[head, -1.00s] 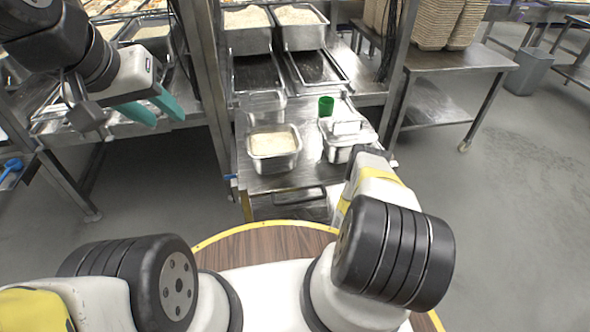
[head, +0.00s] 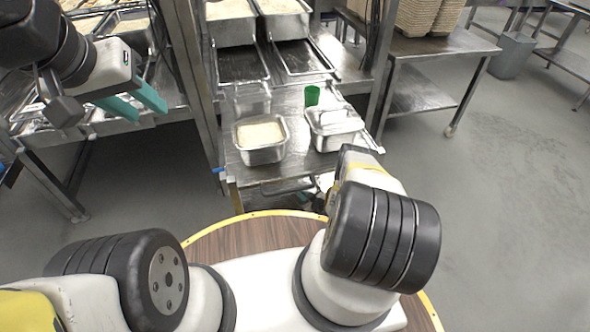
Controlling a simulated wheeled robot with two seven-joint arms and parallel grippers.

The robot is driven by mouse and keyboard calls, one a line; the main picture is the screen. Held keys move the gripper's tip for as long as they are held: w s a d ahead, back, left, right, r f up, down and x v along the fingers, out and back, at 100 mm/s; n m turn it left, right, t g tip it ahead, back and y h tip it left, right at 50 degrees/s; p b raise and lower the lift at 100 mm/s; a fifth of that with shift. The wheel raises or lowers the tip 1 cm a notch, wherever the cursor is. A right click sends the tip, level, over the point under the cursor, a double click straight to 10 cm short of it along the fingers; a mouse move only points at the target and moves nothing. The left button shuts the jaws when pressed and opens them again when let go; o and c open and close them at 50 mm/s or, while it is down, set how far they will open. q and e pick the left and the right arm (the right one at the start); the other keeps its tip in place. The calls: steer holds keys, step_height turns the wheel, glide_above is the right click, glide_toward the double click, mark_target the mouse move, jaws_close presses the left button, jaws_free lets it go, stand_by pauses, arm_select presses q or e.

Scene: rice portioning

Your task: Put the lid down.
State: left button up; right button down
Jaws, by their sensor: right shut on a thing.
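A steel pan (head: 325,138) stands at the right front of the steel table. A steel lid (head: 334,122) with a raised handle appears to sit on it. To its left, an open steel pan (head: 262,152) holds white rice (head: 261,134). My left gripper (head: 143,106) is at the upper left, in front of the left counter. Its two teal fingers are apart with nothing between them. My right arm reaches towards the table's front right edge. Its gripper cannot be made out behind the arm, nor can anything in its jaws.
A green cup (head: 312,95) stands behind the lidded pan. Rice bins (head: 283,22) and empty trays (head: 302,59) are at the back. A metal post (head: 196,90) rises left of the table (head: 286,172). A side table (head: 440,45) bears stacked cartons.

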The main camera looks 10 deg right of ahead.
steer(key=shift+f, duration=0.4)
steer(key=c, duration=1.5)
jaws_free()
steer(key=shift+f, duration=0.1)
steer(key=shift+c, duration=0.2)
steer(key=shift+r, duration=0.2)
steer(key=v, duration=0.7)
steer(key=shift+s+d, duration=0.1)
steer(key=shift+s, duration=0.1)
